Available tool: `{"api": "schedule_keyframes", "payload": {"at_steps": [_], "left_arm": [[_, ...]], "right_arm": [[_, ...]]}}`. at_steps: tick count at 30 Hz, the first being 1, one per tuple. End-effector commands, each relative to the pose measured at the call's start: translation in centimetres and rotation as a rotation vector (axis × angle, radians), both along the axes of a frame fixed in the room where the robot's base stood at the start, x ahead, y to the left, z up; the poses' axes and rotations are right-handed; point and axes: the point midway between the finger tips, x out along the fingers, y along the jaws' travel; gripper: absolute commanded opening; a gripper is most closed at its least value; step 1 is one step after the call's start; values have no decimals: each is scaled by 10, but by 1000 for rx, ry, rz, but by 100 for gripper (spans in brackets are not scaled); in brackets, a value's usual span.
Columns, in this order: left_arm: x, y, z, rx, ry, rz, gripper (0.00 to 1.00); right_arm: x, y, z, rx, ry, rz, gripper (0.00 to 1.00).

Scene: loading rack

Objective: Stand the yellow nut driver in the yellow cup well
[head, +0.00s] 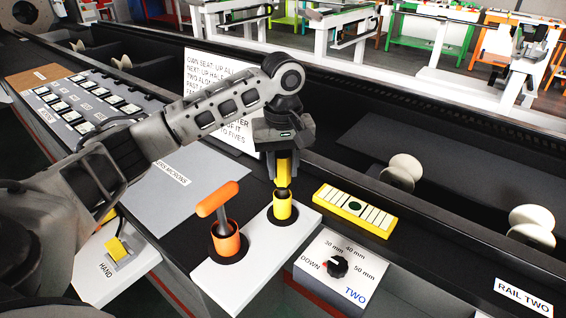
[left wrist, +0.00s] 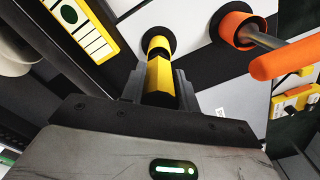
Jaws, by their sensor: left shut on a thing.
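My left gripper (head: 283,172) points down and is shut on the yellow nut driver (head: 285,166), whose handle sits between the fingers. The driver is upright, directly above the yellow cup well (head: 282,208), and its lower end meets or enters the cup mouth; how deep it goes I cannot tell. In the left wrist view the yellow nut driver (left wrist: 160,78) lines up with the yellow cup well (left wrist: 158,44). My right gripper is not in view.
An orange cup well (head: 228,240) holds an orange T-handled tool (head: 217,198) just left of the yellow cup. A yellow strip with a dark button (head: 355,210) and a dial box (head: 338,266) lie to the right. A printed sign (head: 215,72) stands behind my arm.

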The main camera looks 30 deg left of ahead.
Motion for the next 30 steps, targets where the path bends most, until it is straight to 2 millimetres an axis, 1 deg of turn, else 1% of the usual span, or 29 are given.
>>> {"api": "schedule_keyframes", "payload": {"at_steps": [28, 29, 30], "left_arm": [[0, 0, -6, 0, -1, 0, 9], [0, 0, -6, 0, -1, 0, 39], [0, 0, -6, 0, -1, 0, 50]], "right_arm": [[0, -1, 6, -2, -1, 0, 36], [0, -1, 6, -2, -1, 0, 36], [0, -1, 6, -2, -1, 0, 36]]}}
